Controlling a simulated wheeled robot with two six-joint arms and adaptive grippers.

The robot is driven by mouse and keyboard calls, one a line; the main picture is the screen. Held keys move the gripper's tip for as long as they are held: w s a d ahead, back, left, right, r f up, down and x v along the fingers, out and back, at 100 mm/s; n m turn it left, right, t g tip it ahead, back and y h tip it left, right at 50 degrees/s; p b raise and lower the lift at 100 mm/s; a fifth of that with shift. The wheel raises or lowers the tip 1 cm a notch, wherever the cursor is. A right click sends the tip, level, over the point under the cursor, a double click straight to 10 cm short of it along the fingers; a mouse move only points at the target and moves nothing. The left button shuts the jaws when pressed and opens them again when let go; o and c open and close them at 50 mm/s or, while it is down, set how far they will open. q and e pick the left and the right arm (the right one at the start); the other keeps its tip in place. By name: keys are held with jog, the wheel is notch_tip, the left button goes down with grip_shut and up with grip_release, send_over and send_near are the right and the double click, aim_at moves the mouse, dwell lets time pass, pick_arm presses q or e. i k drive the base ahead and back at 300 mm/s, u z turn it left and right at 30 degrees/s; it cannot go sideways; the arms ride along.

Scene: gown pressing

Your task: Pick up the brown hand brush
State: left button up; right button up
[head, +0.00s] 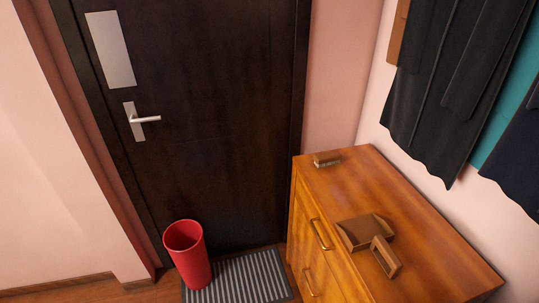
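A small brown block-shaped object (327,158), which looks like the brown hand brush, lies near the far left corner of the wooden cabinet top (345,190). It is small in the picture and its bristles are not clear. Nearer on the same top are a brown open tray-like piece (362,233) and, close against its right front side, a smaller brown box-like piece (386,257). I cannot tell for certain what these two are. Neither of my grippers is in view.
Dark gowns (440,100) hang on the right wall above the cabinet. A dark door (215,100) stands at the back. A red bin (188,258) and a striped mat (240,280) are on the floor left of the cabinet. The cabinet's near right top is bare.

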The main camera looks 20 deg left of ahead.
aim_at(331, 157)
jog(key=u, duration=0.15)
jog(key=k, duration=0.5)
jog(key=u, duration=1.45)
jog(key=i, duration=2.05)
jog(key=z, duration=3.15)
